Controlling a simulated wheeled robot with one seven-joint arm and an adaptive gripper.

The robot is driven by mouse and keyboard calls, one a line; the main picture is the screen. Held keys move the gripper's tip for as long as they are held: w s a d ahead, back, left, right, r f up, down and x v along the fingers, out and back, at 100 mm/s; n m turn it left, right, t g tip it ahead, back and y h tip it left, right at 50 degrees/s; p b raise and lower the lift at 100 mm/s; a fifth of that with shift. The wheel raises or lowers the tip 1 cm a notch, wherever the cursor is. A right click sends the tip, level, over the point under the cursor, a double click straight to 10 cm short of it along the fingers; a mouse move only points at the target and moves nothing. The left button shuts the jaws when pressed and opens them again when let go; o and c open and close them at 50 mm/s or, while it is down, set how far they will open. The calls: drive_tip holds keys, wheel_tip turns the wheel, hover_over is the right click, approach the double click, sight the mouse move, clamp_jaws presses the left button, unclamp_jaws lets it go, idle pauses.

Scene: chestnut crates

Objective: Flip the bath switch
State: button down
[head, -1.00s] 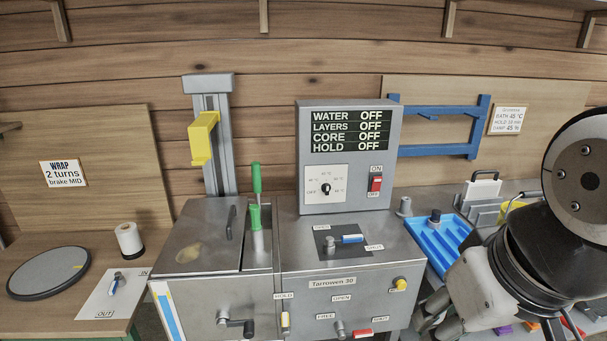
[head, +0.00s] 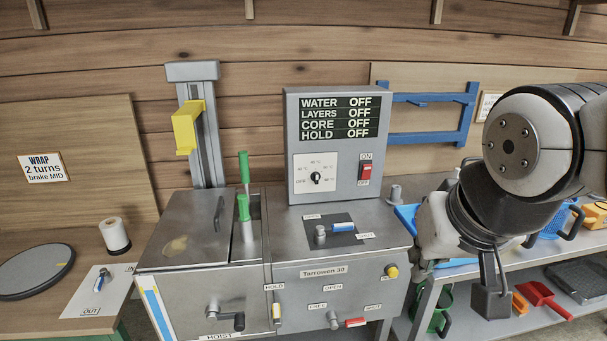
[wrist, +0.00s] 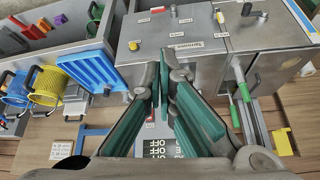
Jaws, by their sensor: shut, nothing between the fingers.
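The bath switch (head: 366,172) is a red rocker between ON and OFF labels on the front of the grey control box (head: 292,150). The box's display reads OFF on every line, WATER, LAYERS, CORE and HOLD. My gripper (wrist: 171,75) is shut and empty; its green-padded fingers fill the middle of the wrist view. In the head view my gripper is right of the control box, apart from the switch, its fingertips not clear. In the wrist view the picture is turned over, the display (wrist: 154,148) shows low behind the fingers, and the switch is mostly hidden.
A dial (head: 316,178) sits left of the switch. Below is the steel machine (head: 325,285) with a blue-handled lever (head: 342,227) on top. A grey peg (head: 394,193) and a blue tray (wrist: 90,68) are to the box's right. A blue frame (head: 466,115) hangs behind.

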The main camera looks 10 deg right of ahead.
sight(367, 167)
drive_tip(key=w+d+f+m+t+b, duration=0.2)
drive_tip(key=w+d+f+m+b, duration=0.1)
drive_tip(key=w, duration=0.7)
drive_tip(key=w+d+f+m+t+b, duration=0.2)
drive_tip(key=w+d+f+t+b, duration=0.1)
drive_tip(key=w, duration=0.8)
drive_tip(key=w+d+f+m+t+b, duration=0.2)
drive_tip(key=w+d+f+m+b, duration=0.15)
drive_tip(key=w, duration=0.65)
drive_tip(key=w+d+f+m+t+y+b, duration=0.1)
drive_tip(key=w+d+f+m+t+b, duration=0.5)
drive_tip(key=w, duration=0.4)
wheel_tip(367, 167, down, 2)
drive_tip(key=shift+w+f+m+t+b, duration=0.1)
drive_tip(key=shift+w+m+t+b, duration=0.25)
drive_tip(key=shift+m+t+b, duration=0.55)
drive_tip(key=shift+n+g, duration=0.25)
drive_tip(key=shift+g, duration=0.05)
drive_tip(key=w+b, duration=0.1)
drive_tip(key=w, duration=0.3)
drive_tip(key=w+r, duration=0.1)
drive_tip(key=w, duration=0.4)
drive_tip(key=w+r+b, duration=0.1)
drive_tip(key=w, duration=0.3)
drive_tip(key=shift+w+r+b, duration=0.25)
drive_tip(key=shift+w+b, duration=0.05)
drive_tip(key=shift+w, duration=0.1)
drive_tip(key=shift+r, duration=0.1)
